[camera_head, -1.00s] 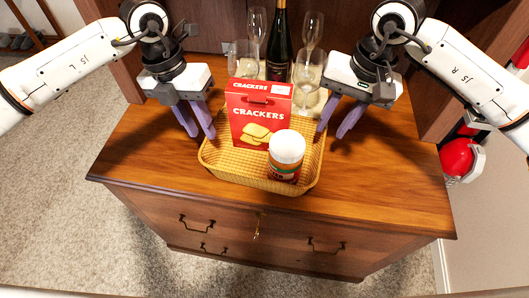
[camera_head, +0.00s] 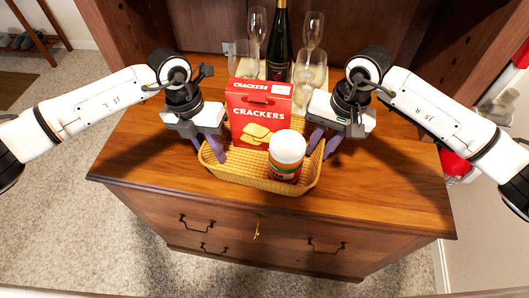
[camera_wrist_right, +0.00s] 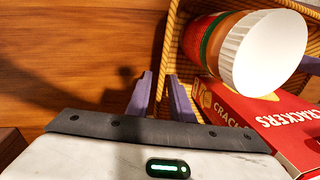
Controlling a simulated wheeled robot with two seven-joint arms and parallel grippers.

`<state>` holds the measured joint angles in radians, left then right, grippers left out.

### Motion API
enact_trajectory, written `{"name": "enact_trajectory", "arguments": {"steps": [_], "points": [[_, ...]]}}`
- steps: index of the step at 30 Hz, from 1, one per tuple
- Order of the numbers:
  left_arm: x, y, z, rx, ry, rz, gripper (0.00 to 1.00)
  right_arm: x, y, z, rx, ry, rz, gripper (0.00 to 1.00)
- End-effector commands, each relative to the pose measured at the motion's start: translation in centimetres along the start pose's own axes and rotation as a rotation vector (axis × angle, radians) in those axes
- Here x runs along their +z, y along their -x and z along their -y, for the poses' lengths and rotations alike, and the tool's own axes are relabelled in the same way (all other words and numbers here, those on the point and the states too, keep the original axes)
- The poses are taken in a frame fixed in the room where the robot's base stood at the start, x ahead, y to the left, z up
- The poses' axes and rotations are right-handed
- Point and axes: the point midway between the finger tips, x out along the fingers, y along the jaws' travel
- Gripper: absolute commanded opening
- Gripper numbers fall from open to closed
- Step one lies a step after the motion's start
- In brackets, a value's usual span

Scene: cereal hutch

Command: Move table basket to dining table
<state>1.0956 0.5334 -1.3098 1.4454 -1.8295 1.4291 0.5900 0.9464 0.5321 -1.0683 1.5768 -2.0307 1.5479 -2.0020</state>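The yellow woven basket (camera_head: 262,181) stands on the wooden cabinet top. It holds a red crackers box (camera_head: 258,118) and a white-lidded jar (camera_head: 286,156). My left gripper (camera_head: 208,151) is at the basket's left rim, its purple fingers apart and one seemingly inside the wall. My right gripper (camera_head: 321,147) is at the right rim, its fingers apart. In the right wrist view, the fingers (camera_wrist_right: 160,82) straddle or nearly straddle the basket rim (camera_wrist_right: 168,38); a firm hold does not show. The jar (camera_wrist_right: 235,50) and crackers box (camera_wrist_right: 262,112) lie right of them.
A dark wine bottle (camera_head: 279,45) and several glasses (camera_head: 311,62) stand close behind the basket. Hutch side panels rise at both sides. The cabinet top (camera_head: 150,150) is bare left and right of the basket. No dining table is in view.

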Motion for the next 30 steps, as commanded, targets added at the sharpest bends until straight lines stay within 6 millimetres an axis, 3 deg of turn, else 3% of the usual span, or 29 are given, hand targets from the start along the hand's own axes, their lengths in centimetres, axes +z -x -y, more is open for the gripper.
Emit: {"name": "enact_trajectory", "arguments": {"steps": [1, 3, 17, 30], "points": [[0.0, 0.0, 0.0, 0.000, 0.000, 0.000, 0.11, 0.0, 0.0, 0.0, 0.000, 0.000, 0.000, 0.11], [0.0, 0.0, 0.0, 0.000, 0.000, 0.000, 0.00, 0.0, 0.0, 0.0, 0.000, 0.000, 0.000, 0.00], [0.1, 0.5, 0.1, -0.001, 0.000, 0.004, 0.00, -0.1, 0.5, 0.1, -0.003, 0.001, -0.002, 0.00], [0.1, 4.0, 0.7, -0.001, 0.000, 0.004, 0.00, -0.1, 4.0, 0.7, -0.002, 0.000, -0.002, 0.00]]}}
